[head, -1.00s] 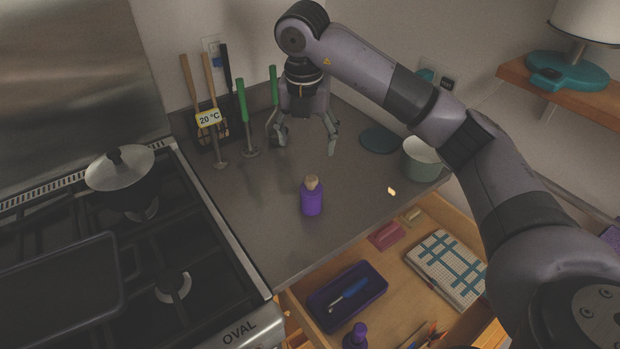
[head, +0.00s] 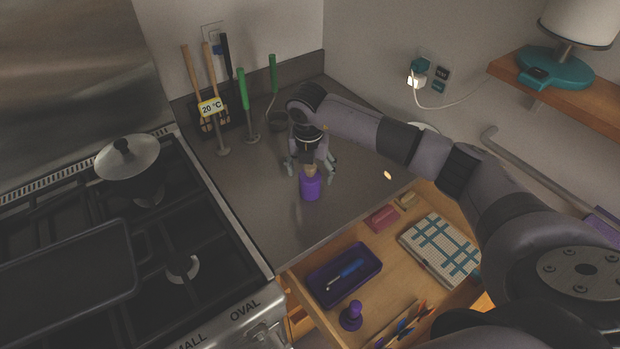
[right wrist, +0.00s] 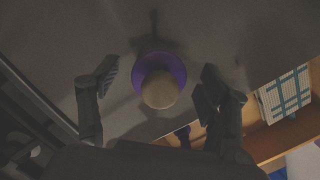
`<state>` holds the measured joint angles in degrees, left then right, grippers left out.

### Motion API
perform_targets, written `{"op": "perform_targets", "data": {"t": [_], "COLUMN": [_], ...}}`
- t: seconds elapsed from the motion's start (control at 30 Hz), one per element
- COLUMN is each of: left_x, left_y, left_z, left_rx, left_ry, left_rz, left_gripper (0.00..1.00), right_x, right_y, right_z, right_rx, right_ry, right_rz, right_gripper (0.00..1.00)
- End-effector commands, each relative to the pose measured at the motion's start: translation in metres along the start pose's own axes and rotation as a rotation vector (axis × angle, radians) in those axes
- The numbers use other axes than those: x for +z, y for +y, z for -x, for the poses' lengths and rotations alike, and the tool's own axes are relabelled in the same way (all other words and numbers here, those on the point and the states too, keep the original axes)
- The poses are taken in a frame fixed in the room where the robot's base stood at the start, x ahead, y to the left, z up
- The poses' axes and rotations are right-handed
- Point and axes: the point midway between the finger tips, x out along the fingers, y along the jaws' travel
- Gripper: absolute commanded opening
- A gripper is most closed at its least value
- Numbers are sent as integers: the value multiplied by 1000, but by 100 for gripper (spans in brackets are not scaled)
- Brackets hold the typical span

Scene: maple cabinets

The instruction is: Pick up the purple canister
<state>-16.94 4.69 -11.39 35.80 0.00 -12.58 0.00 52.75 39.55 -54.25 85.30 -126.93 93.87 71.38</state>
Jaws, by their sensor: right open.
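The purple canister (head: 310,187) stands upright on the grey counter, with a tan stopper on top. In the right wrist view the canister (right wrist: 150,61) shows from above, its round stopper in the middle. My right gripper (head: 311,170) is open, pointing down just above and behind the canister. In the right wrist view its two fingers (right wrist: 155,87) are spread to either side, with the canister between and slightly beyond them, not touching it. My left gripper is not in view.
A gas stove (head: 120,250) with a lidded pot (head: 127,158) stands at left. Utensils (head: 225,100) stand at the back wall. The open drawer (head: 390,270) below the counter holds a purple tray (head: 345,274), a purple stamp-like object (head: 351,315) and a checked cloth (head: 440,246).

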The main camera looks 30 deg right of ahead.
Motion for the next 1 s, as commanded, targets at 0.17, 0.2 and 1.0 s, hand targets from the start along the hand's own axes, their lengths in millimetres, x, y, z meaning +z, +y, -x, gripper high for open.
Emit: {"op": "perform_targets", "data": {"t": [0.17,0.2,1.0], "left_x": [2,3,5], "left_y": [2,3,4], "left_z": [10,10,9], "left_rx": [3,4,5], "left_ry": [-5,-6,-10], "left_rz": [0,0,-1], "left_gripper": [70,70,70], "right_x": [0,0,0], "right_y": [0,0,0], "right_z": [-18,-20,-21], "right_rx": [-1,0,1], "right_ry": [2,1,0], "right_rz": [0,0,0], "right_gripper": [70,70,32]}}
